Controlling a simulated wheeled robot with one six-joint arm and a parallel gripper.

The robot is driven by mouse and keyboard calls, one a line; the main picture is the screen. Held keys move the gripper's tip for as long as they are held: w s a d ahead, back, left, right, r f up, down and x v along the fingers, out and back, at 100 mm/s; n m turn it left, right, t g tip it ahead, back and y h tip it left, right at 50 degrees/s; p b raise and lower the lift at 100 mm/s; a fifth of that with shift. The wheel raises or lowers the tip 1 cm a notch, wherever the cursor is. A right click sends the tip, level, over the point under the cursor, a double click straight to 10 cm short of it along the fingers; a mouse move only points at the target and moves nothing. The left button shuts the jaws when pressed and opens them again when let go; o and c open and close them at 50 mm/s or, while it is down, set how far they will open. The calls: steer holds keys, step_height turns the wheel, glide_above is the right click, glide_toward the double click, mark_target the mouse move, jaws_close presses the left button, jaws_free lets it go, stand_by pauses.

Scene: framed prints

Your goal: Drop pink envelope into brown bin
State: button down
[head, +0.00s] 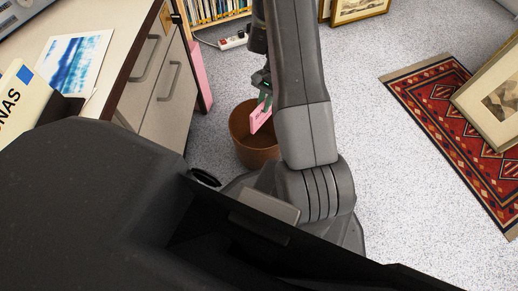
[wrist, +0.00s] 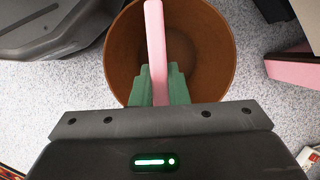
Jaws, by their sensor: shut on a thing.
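The pink envelope (head: 261,115) is in my gripper (head: 265,97), above the brown bin (head: 240,126) in the head view. In the wrist view the envelope (wrist: 154,45) shows edge-on as a narrow pink strip between the green fingers of my gripper (wrist: 158,85). The fingers are shut on it. The round brown bin (wrist: 205,45) lies open beneath, and the envelope overlaps its opening in the picture. My arm hides part of the bin's right side in the head view.
A cabinet with drawers (head: 160,85) stands left of the bin, with a pink panel (head: 200,75) beside it. A white power strip (head: 233,40) lies on the floor behind. A red patterned rug (head: 450,120) and framed prints (head: 490,95) are at right. Speckled floor (head: 370,150) between is clear.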

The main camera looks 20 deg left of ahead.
steer(key=shift+f, duration=0.4)
steer(key=c, duration=1.3)
jaws_free()
steer(key=shift+c, duration=0.2)
steer(key=shift+r, duration=0.1)
steer(key=p+v, duration=0.4)
steer(key=v, duration=0.9)
steer(key=shift+w+r+p, duration=0.15)
steer(key=shift+r+p, duration=0.2)
